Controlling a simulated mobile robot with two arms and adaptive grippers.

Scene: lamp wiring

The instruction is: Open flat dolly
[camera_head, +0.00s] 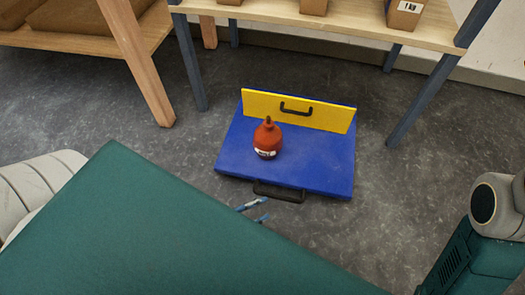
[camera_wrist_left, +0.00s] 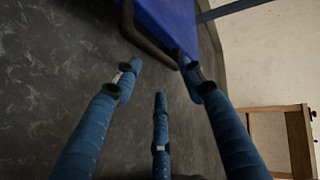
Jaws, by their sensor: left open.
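The flat dolly is a blue platform (camera_head: 320,165) lying on the floor. A yellow panel (camera_head: 335,114) with a black handle stands up along its back. A second black handle (camera_head: 280,191) sticks out from the platform's front edge. A red bottle (camera_head: 267,138) stands upright on the platform. My left gripper (camera_head: 256,210) is just in front of the front handle, slightly left of it. In the left wrist view its blue fingers (camera_wrist_left: 158,85) are spread and empty, with the handle (camera_wrist_left: 150,40) beyond the tips. My right gripper is not in view.
A wooden table (camera_head: 340,24) with grey legs and several boxes stands behind the dolly. A wooden rack (camera_head: 80,37) is at the back left. Grey floor is clear to the dolly's left and right.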

